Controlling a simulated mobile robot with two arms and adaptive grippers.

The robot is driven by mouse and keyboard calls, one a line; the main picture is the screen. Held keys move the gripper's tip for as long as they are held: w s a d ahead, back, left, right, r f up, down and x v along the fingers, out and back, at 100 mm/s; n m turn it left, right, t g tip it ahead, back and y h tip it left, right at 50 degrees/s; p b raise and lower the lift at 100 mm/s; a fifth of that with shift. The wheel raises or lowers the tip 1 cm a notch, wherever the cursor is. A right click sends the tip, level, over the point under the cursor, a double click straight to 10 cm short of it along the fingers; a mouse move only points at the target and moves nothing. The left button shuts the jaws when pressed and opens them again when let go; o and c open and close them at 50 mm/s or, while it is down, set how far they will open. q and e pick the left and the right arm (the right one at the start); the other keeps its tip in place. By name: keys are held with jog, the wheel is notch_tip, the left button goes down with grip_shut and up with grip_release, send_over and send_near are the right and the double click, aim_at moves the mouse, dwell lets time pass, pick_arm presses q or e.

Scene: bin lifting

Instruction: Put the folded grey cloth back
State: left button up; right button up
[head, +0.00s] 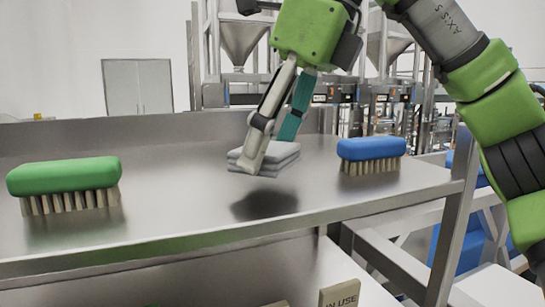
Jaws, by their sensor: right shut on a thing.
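The folded grey cloth (283,160) is a small layered stack over the metal table (330,190). My right gripper (268,157) points down and is shut on the cloth, with one finger in front of it and the other at its far side. A dark shadow lies on the tabletop below and in front of the cloth, so the cloth appears held a little above the surface. The near finger hides part of the cloth. My left gripper does not show.
A green brush (64,178) stands bristles down at the left of the table. A blue brush (371,150) stands bristles down to the right of the cloth. The table has a raised back edge. A sign (339,295) with "IN USE" is below the front edge. Bare tabletop lies between the brushes.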

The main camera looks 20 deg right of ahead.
jog(key=shift+w+f, duration=0.2)
jog(key=shift+f, duration=0.75)
jog(key=shift+w+f, duration=0.1)
jog(key=shift+f, duration=0.05)
jog(key=shift+d, duration=0.1)
jog(key=shift+s+f, duration=0.15)
jog(key=shift+s, duration=0.05)
jog(key=o, duration=0.9)
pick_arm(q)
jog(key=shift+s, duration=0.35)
pick_arm(e)
jog(key=shift+o, duration=0.2)
jog(key=shift+w, duration=0.15)
